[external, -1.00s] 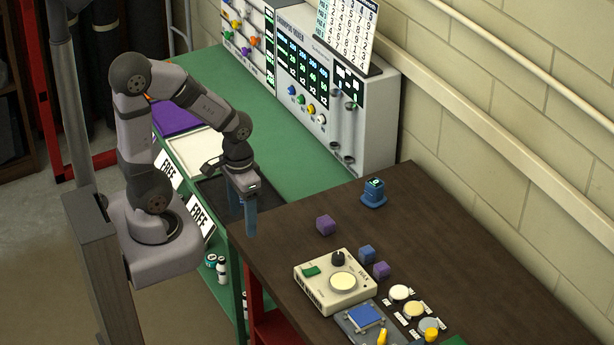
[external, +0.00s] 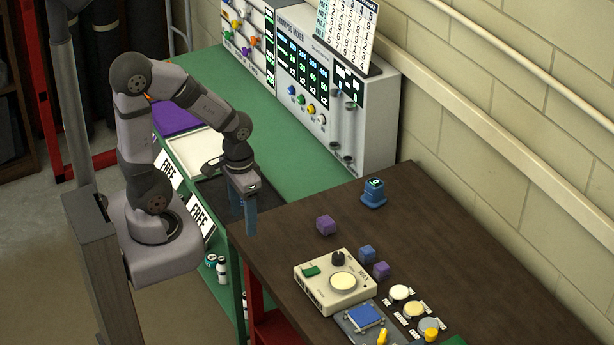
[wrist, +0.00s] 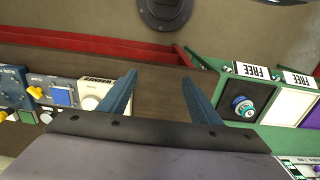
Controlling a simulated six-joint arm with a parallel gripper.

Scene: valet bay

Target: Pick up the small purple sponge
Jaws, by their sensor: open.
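Two purple cubes are on the dark brown table in the external view. The larger purple cube (external: 326,225) stands alone left of centre. The smaller purple cube (external: 381,270), which fits the small purple sponge, sits beside a blue cube (external: 367,253), behind the white box. My gripper (external: 244,230) points down near the table's left corner, left of and apart from all the cubes. In the wrist view my gripper (wrist: 158,80) is open, with its two blue fingers spread and nothing between them. I cannot make out any purple cube there.
A white box with a dial (external: 335,282) stands in front of the smaller cubes. A blue device (external: 374,194) stands at the back. Yellow and white discs (external: 414,310) lie at the front right. A green bench (external: 290,180) with trays adjoins on the left. Table right of centre is clear.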

